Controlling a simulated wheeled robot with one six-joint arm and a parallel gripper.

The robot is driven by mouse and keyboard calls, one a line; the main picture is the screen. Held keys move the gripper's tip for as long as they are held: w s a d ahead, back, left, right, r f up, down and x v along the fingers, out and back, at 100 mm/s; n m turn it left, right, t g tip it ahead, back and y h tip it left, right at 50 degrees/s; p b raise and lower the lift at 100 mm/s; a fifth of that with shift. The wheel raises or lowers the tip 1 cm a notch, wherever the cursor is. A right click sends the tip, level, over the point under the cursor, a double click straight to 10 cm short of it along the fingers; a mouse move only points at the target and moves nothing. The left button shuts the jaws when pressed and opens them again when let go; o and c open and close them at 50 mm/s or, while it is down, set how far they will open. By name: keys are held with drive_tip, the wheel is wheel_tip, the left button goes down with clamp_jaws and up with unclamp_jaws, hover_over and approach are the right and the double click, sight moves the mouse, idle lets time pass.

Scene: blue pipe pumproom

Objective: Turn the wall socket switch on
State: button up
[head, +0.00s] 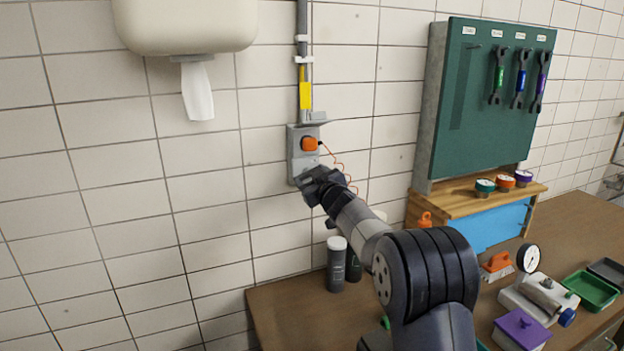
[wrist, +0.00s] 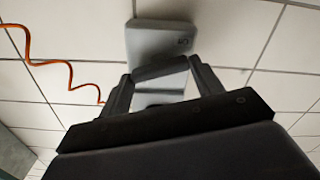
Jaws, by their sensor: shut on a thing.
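The grey wall socket (head: 296,165) is fixed to the white tiled wall, with an orange plug (head: 309,144) in its upper part. My gripper (head: 308,183) is at the lower part of the socket and hides it. In the wrist view the socket's grey housing (wrist: 160,40) shows just beyond the fingers. My gripper (wrist: 160,72) is shut on a grey piece (wrist: 160,88) between its fingers, which looks like the wall socket switch. The switch's on or off position cannot be told.
An orange coiled cord (head: 340,165) hangs from the plug, close to the right of my gripper. A grey conduit (head: 303,60) runs up the wall. Dark bottles (head: 336,265) stand on the wooden bench (head: 290,315) below. A green tool board (head: 490,110) is at the right.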

drive_tip(key=n+b, duration=0.1)
drive_tip(key=n, duration=0.3)
drive_tip(key=shift+f, duration=0.1)
drive_tip(key=shift+a+n+b, duration=0.1)
drive_tip(key=shift+n+b, duration=0.45)
drive_tip(key=shift+n, duration=1.55)
drive_tip(key=o, duration=1)
drive_tip(key=shift+s, duration=0.1)
drive_tip(key=b+v, duration=0.4)
drive_tip(key=v, duration=0.6)
drive_tip(key=shift+s, duration=0.35)
